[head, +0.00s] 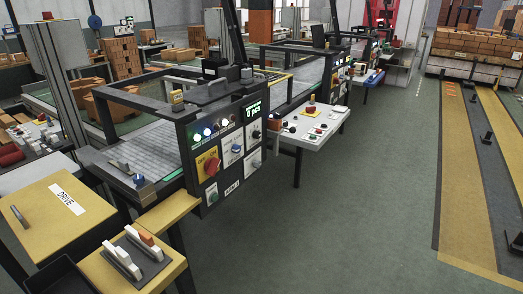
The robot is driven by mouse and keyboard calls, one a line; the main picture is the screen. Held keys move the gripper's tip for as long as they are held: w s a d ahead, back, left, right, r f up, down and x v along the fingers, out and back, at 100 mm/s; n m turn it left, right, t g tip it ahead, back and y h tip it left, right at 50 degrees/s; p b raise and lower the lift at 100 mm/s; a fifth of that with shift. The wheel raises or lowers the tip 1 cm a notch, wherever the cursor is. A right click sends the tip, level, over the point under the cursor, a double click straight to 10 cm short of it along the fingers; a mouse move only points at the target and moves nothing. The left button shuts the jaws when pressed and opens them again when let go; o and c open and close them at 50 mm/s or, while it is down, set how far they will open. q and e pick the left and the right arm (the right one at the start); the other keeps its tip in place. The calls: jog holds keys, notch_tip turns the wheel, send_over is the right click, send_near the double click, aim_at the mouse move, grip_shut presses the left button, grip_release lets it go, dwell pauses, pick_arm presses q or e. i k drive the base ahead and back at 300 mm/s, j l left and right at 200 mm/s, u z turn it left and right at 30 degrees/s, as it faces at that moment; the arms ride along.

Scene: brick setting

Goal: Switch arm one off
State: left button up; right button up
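A dark control panel (225,150) stands in the centre-left on the near machine frame. Its small display (253,109) seems to read "0 pcs". A row of lit indicator lamps (207,133) is beside the display. Neither of my grippers is in view.
A yellow cabinet (35,225) marked "DRIVE" is at the left. A white side desk (325,130) with buttons stands right of the panel. The green floor (350,220) at right is clear.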

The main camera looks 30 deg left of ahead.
aim_at(211, 166)
jog(key=i+l+u, duration=0.15)
jog(key=i+u, duration=0.2)
jog(key=i, duration=0.2)
jog(key=i+l+u, duration=0.3)
jog(key=i, duration=0.25)
jog(key=i+l+u, duration=0.35)
jog(key=i+l, duration=0.05)
jog(key=i, duration=0.1)
